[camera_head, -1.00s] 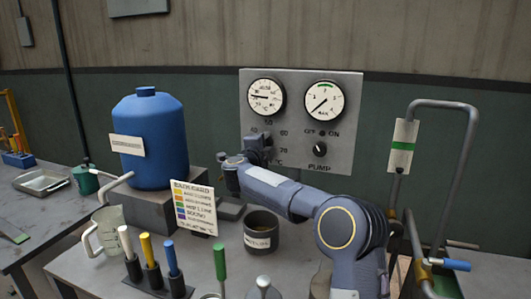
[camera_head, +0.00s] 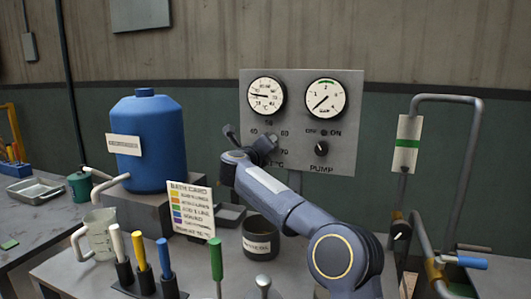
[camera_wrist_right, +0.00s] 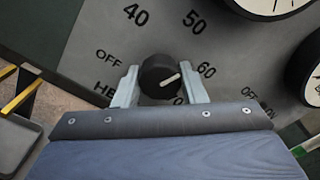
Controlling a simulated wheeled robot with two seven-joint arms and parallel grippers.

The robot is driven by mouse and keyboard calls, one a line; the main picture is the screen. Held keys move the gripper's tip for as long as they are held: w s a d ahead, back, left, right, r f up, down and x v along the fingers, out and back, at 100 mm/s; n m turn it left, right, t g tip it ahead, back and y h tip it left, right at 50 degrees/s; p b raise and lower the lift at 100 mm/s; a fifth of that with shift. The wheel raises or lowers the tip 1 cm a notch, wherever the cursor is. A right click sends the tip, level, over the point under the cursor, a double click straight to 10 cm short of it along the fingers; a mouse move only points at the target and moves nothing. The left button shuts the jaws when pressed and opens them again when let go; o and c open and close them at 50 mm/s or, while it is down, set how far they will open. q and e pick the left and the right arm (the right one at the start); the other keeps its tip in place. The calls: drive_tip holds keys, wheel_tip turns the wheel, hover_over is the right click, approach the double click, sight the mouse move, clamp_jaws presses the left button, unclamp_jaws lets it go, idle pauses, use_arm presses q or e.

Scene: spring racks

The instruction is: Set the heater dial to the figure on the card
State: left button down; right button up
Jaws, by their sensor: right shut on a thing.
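The heater dial (camera_wrist_right: 158,72) is a black knob with a white pointer line, on the grey panel. In the right wrist view it sits between the two fingers of my right gripper (camera_wrist_right: 160,80), which is shut on it. The pointer is aimed at about the 60 mark. Marks OFF, 40, 50 and 60 show; one below is partly hidden. In the head view my right gripper (camera_head: 263,146) covers the dial. The white bath card (camera_head: 191,212) stands on the table; its last line ends in °C, but its figure is too small to read surely. My left gripper is not in view.
The pump switch (camera_head: 321,149) and two gauges (camera_head: 266,96) share the panel (camera_head: 345,150). A blue tank (camera_head: 147,160), a dark pot (camera_head: 260,240), a jug (camera_head: 101,235) and coloured rods (camera_head: 141,252) stand left and in front. Pipes (camera_head: 475,160) rise at the right.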

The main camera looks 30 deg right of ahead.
drive_tip(key=m, duration=0.1)
drive_tip(key=m+b, duration=0.2)
drive_tip(key=shift+f+m, duration=0.25)
drive_tip(key=shift+m, duration=0.15)
drive_tip(key=shift+w+r+m+b, duration=0.1)
drive_tip(key=shift+m+b, duration=0.85)
drive_tip(key=shift+m, duration=1.05)
drive_tip(key=o, duration=1)
drive_tip(key=shift+r, duration=0.1)
